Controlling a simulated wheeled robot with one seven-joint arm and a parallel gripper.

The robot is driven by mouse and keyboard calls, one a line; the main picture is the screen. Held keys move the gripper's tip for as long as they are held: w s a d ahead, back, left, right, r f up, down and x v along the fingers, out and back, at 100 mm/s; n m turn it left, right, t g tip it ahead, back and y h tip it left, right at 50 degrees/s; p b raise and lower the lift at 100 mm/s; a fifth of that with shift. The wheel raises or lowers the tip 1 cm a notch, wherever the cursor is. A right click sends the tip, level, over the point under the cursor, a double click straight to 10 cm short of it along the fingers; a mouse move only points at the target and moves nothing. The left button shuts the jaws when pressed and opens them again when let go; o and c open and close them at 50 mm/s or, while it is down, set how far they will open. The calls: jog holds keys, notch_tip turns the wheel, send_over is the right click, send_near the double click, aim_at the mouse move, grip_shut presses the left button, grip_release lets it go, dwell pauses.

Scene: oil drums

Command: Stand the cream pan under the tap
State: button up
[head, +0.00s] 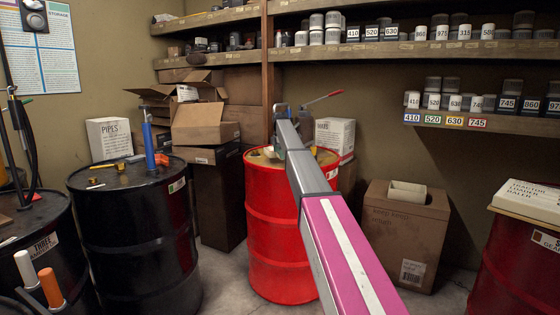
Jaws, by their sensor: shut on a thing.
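My arm reaches out over the red drum (280,235) at the middle of the picture. My gripper (280,143) is at its far end, over the drum's top, and mostly hidden by the arm. A pale tan shape (262,154), which looks like the cream pan, shows just left of the arm at the drum top, and my gripper appears shut on it. The arm hides much of it, so I cannot tell whether it touches the drum.
Black drums stand at the left, one with a blue tool (149,147) on top. A cardboard box (405,235) stands right of the red drum. Another red drum (520,250) carries a flat white box (528,200). Shelves with cans line the back wall.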

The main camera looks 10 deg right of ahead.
jog(key=shift+f, duration=1.7)
jog(key=shift+f, duration=0.2)
jog(key=o, duration=1)
jog(key=shift+o, duration=0.2)
jog(key=r, duration=1)
jog(key=shift+s+a+r, duration=0.15)
jog(key=shift+a+r, duration=0.05)
jog(key=shift+r, duration=0.2)
